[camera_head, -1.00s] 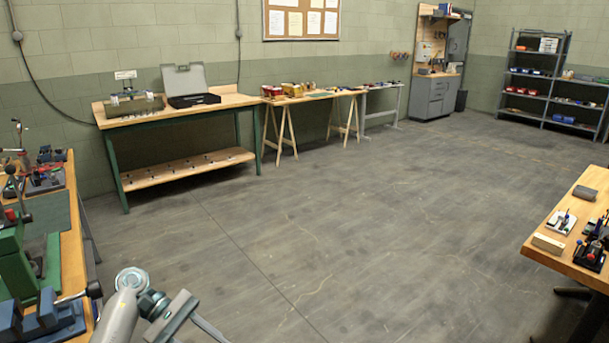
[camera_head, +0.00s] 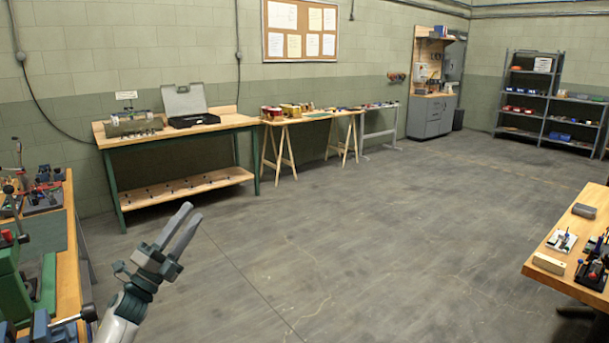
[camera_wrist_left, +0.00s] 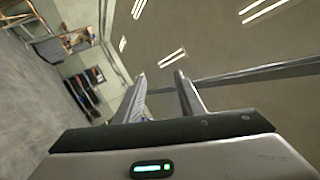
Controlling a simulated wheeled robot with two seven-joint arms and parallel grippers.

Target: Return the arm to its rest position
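My left gripper (camera_head: 188,224) is raised over the open floor at the lower left of the head view, its two grey fingers pointing up and to the right. In the left wrist view the fingers (camera_wrist_left: 158,90) stand apart with nothing between them, so it is open and empty. That view looks tilted toward the ceiling and the far wall. My right gripper is in neither view.
A wooden bench with green and blue tools (camera_head: 68,262) stands close at the left. A green-legged workbench (camera_head: 222,122) with an open case is against the back wall. Another wooden table (camera_head: 589,228) is at the right. The floor (camera_head: 350,230) between is clear.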

